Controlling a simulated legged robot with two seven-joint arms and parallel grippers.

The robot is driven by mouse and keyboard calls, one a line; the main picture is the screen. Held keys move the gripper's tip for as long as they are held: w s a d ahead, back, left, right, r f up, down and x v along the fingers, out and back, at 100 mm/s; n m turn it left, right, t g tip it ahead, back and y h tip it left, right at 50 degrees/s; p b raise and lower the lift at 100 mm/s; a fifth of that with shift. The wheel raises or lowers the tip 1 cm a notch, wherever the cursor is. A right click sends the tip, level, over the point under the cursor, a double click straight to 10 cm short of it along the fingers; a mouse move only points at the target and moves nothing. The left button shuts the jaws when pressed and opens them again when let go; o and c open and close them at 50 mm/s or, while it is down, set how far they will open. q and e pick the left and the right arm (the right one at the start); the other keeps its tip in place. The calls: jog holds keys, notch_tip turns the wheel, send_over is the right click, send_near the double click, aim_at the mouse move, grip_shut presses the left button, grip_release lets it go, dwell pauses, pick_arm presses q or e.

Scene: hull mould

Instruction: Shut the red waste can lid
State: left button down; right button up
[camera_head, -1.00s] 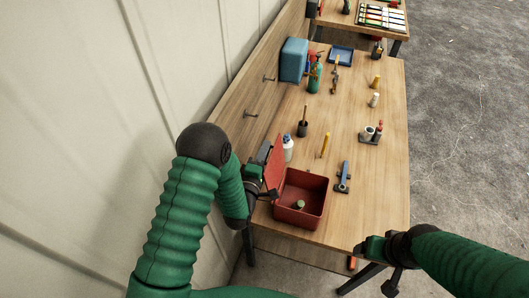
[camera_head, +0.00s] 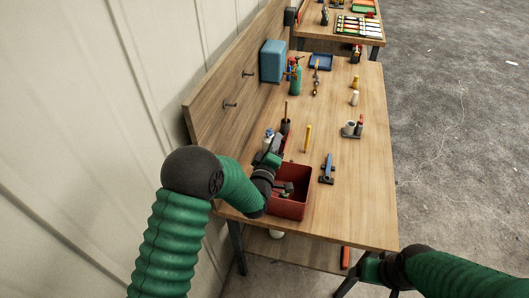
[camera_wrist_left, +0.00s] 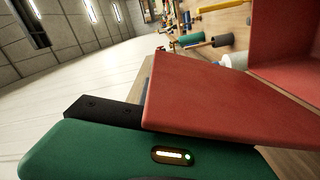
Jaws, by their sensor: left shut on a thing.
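The red waste can (camera_head: 292,208) is an open-topped box at the near left of the bench. Its inside shows, with a dark part of my left gripper across the opening. The red lid (camera_wrist_left: 225,108) fills much of the left wrist view, standing raised from the can, whose red wall (camera_wrist_left: 288,35) shows behind it. In the head view my left arm and gripper hide most of the lid. My left gripper (camera_head: 272,164) is at the can's left side, shut on the lid. My right gripper (camera_head: 368,268) is beyond the bench's near right corner; its jaws are not clear.
A white bottle (camera_head: 268,138), a dark pot with a brown handle (camera_head: 286,125), a yellow stick (camera_head: 308,138) and a blue tool (camera_head: 327,168) stand or lie near the can. A blue box (camera_head: 272,60) is further back.

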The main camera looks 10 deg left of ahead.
pick_arm(q)
jog(key=d+f+m+b, duration=1.2)
jog(key=m+b, duration=0.1)
jog(key=b, duration=0.1)
jog(key=shift+s+f+m, duration=0.15)
jog(key=shift+m, duration=0.25)
pick_arm(e)
jog(key=s+a+x, duration=0.1)
jog(key=s+x, duration=0.2)
jog(key=x, duration=1.1)
jog(key=shift+f, duration=0.6)
jog(key=shift+a, duration=0.1)
pick_arm(q)
jog(key=c, duration=1.8)
grip_release()
jog(key=shift+d+f, duration=0.1)
jog(key=shift+o, duration=1.4)
jog(key=shift+f, duration=0.1)
pick_arm(e)
jog(key=shift+w, duration=0.15)
